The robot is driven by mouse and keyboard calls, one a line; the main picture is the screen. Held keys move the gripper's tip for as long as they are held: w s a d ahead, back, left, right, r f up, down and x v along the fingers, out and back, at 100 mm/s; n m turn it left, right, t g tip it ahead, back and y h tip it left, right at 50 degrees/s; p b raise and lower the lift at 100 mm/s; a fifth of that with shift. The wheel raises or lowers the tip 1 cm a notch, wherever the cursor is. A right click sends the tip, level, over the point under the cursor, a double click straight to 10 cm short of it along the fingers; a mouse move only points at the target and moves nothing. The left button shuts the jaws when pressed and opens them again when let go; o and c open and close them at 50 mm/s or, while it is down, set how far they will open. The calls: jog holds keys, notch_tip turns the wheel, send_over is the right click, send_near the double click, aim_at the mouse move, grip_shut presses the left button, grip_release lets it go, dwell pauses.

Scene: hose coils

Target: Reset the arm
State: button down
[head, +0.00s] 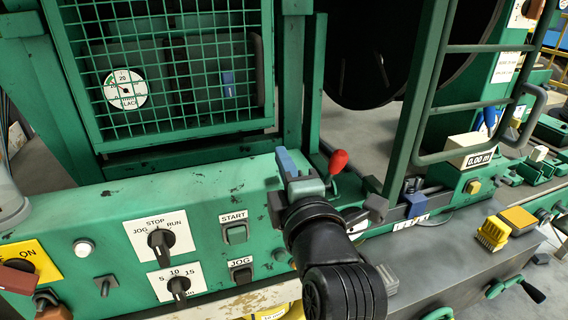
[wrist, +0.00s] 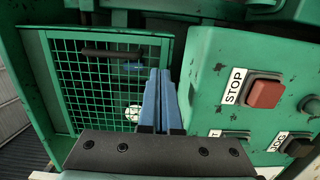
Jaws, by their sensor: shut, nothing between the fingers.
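My gripper (head: 288,162) has blue fingers and stands in front of the green machine, above its control panel (head: 208,192) in the head view. My black arm reaches up to it from the bottom of the picture. In the wrist view my gripper (wrist: 160,98) has its two blue fingers side by side and closed, with nothing held. Behind the fingers there is a green mesh guard (wrist: 88,85). To their right is a panel with a red STOP button (wrist: 265,93).
The mesh guard (head: 170,128) with a slack gauge stands at the upper left. A red-knobbed lever (head: 338,162) is close right of my gripper. Below are a STOP/JOG/RUN knob (head: 161,240) and a START button (head: 236,233). A green ladder-like frame (head: 425,90) rises at the right.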

jog(key=s+r+m+t+h, duration=0.1)
jog(key=s+r+m+t, duration=0.2)
jog(key=r, duration=0.6)
jog(key=s+r+m+t+h, duration=0.1)
jog(key=s+r+m+t, duration=0.2)
jog(key=s+r+m, duration=0.5)
jog(key=s+r+m+t+h, duration=0.2)
jog(key=s+r+m, duration=0.4)
jog(key=r+m, duration=0.3)
notch_tip(320, 180, up, 2)
jog(key=shift+s+a+t, duration=0.2)
jog(key=shift+s+t, duration=0.05)
jog(key=shift+t, duration=0.65)
